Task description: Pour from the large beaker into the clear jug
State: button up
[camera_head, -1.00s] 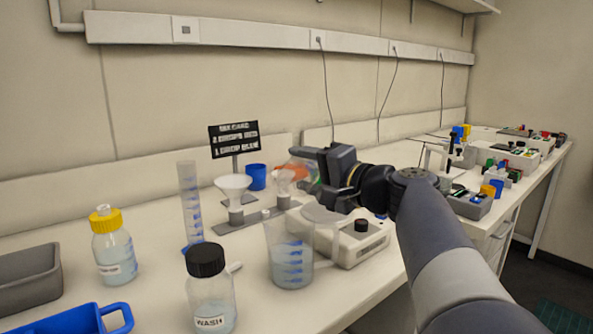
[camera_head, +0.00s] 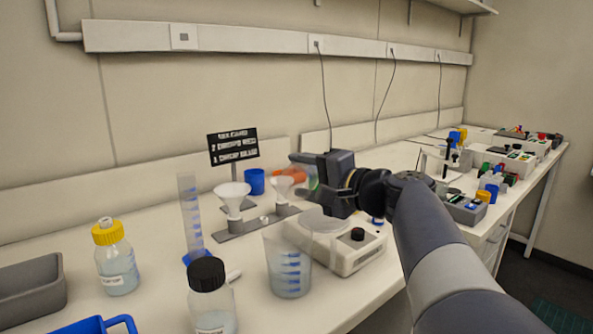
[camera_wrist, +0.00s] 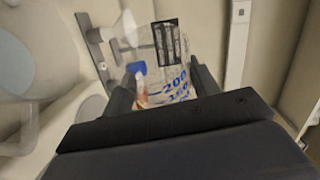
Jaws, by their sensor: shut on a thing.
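My gripper (camera_head: 312,180) is shut on a clear beaker, which I take to be the large beaker (camera_wrist: 174,74). Blue graduation numbers show on its wall in the wrist view, with a small reddish patch low on it. In the head view it is faint and largely hidden by the gripper, with an orange-red patch at its left. The gripper is above the bench, behind the white stirrer-like device. The likely clear jug (camera_head: 288,265), with blue graduations and pale liquid, stands upright on the bench in front, apart from the held beaker.
Two white funnels (camera_head: 233,195) on a grey stand, a blue cup (camera_head: 255,181) and a graduated cylinder (camera_head: 190,215) stand behind. The white device (camera_head: 345,250) is right of the jug. A black-capped bottle (camera_head: 210,300) and yellow-capped bottle (camera_head: 115,265) are left. A black sign (camera_head: 233,146) stands behind.

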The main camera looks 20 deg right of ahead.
jog(key=shift+w+d+r+m+g+p, duration=0.25)
jog(key=shift+m+p, duration=0.35)
jog(key=shift+p, duration=0.85)
jog(key=shift+f+m+g+p, duration=0.25)
jog(key=shift+m+p, duration=0.15)
jog(key=shift+p, duration=0.35)
jog(key=shift+w+d+m+g+p, duration=0.1)
jog(key=shift+w+m+g+p, duration=0.3)
jog(key=shift+p, duration=0.9)
jog(key=shift+s+f+m+p, duration=0.15)
jog(key=shift+m+p, duration=0.15)
jog(key=shift+p, duration=0.1)
notch_tip(320, 180, up, 4)
jog(key=m+g+p, duration=0.1)
jog(key=p, duration=0.6)
jog(key=shift+d+f, duration=0.15)
jog(key=shift+f, duration=0.05)
jog(key=shift+w+r+m+p, duration=0.15)
jog(key=shift+m+p, duration=0.55)
jog(key=shift+p, duration=0.8)
jog(key=shift+f+m+g+y+p, duration=0.2)
jog(key=shift+m+g+y+p, duration=0.15)
jog(key=shift+g+p, duration=0.2)
